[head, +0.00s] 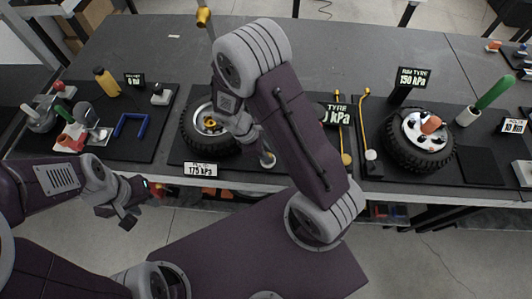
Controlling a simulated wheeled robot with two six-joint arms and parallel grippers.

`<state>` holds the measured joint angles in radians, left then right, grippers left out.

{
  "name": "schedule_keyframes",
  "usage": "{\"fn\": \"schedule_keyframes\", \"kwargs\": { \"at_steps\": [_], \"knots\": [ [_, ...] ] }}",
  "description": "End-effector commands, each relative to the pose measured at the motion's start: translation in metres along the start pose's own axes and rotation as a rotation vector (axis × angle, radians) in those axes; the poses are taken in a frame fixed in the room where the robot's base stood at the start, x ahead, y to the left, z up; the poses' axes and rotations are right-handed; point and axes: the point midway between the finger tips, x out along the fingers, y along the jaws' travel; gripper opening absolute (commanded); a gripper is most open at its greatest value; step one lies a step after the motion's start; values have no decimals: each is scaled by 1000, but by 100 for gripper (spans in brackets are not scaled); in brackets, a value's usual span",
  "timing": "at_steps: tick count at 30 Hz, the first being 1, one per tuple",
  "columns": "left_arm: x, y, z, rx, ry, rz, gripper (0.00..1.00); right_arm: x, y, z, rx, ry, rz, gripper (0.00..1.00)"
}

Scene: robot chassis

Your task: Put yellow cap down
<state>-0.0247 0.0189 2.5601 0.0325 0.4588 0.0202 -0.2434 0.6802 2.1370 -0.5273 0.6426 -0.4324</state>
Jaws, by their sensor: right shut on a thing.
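My right gripper (262,148) reaches down over the mat beside the left tyre (192,128). It is shut on a small pale yellowish piece (268,160), which looks like the yellow cap; the fingers and my arm partly hide it. I cannot tell whether the piece touches the mat. The left tyre lies flat with a gold part at its hub (210,123).
The right tyre (419,139) has an orange piece (431,124) on its hub. A gold rod gauge (362,115) lies beside it. A yellow bottle (106,82), a blue U-shaped handle (131,126) and other tools stand at the left. The dark table (330,55) is clear at the back.

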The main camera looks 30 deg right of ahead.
Motion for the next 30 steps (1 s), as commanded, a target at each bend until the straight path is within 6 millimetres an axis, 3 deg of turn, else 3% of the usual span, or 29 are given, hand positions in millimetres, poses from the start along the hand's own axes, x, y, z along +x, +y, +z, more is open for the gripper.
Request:
{"fn": "schedule_keyframes", "kwargs": {
  "at_steps": [12,13,15,24,28,30],
  "knots": [
    [5,0,1,0,0,0,36,7,0,-3,-1,0,0,0],
    [4,0,0,0,0,0,36,6,0,-2,-1,0,0,32],
    [4,0,0,0,0,0,36,6,0,-2,-1,0,0,45],
    [2,0,0,0,0,0,36,3,0,-2,0,1,1,45],
    [-5,0,0,0,0,0,36,-16,1,0,0,3,5,45],
    [-8,0,-1,0,0,0,36,-34,1,0,-1,5,6,45]
  ]
}}
